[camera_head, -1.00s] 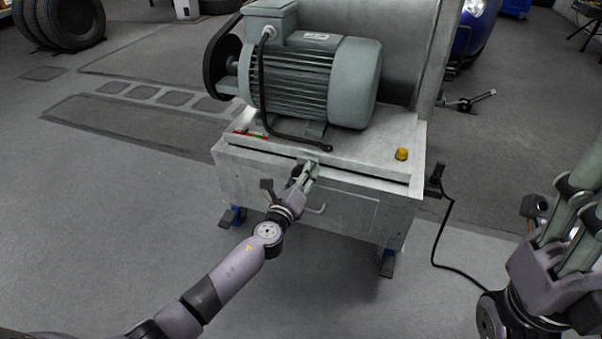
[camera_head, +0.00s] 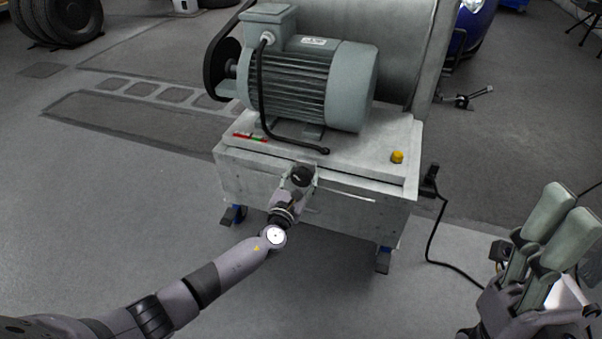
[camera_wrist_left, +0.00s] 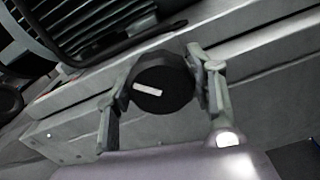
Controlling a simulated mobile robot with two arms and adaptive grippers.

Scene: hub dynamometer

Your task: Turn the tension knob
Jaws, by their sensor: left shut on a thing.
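The tension knob (camera_head: 302,174) is a round black knob on the front of the grey machine cabinet, just under its top edge. In the left wrist view the knob (camera_wrist_left: 165,82) shows a white pointer mark, tilted slightly from level. My left gripper (camera_head: 299,182) is at the knob. In the left wrist view its fingers (camera_wrist_left: 160,92) stand on both sides of the knob, shut on it. My right gripper (camera_head: 572,208) is at the lower right, away from the cabinet; its fingers lie close together, and I cannot tell whether they are open.
A large grey motor (camera_head: 315,80) with a black cable sits on the cabinet (camera_head: 255,178). A yellow button (camera_head: 397,157) is on the cabinet top at the right. A black cable (camera_head: 432,235) hangs from the cabinet's right side to the floor.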

